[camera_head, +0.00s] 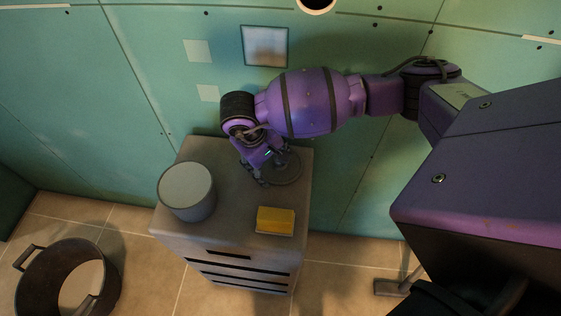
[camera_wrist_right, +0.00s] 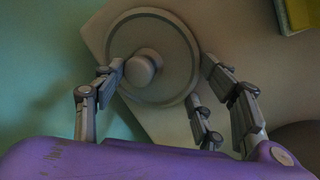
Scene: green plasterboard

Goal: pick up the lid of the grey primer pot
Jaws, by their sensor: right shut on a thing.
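The grey round lid (camera_head: 288,169) is at the back right of the grey cabinet's top, partly covered by my right gripper (camera_head: 266,173). In the right wrist view the lid (camera_wrist_right: 152,28) shows as a disc with a raised rim and a round central knob. My right gripper's fingers stand on opposite sides of the lid's edge, shut on it. I cannot tell whether the lid touches the cabinet top. The grey primer pot (camera_head: 190,193) stands upright at the cabinet's left, apart from the lid. My left gripper is not in view.
The grey drawer cabinet (camera_head: 230,212) stands against the green plasterboard wall (camera_head: 345,190). A yellow sponge-like block (camera_head: 276,220) lies at its front right. A dark bucket with handles (camera_head: 40,285) stands on the tiled floor at left. The cabinet top's middle is clear.

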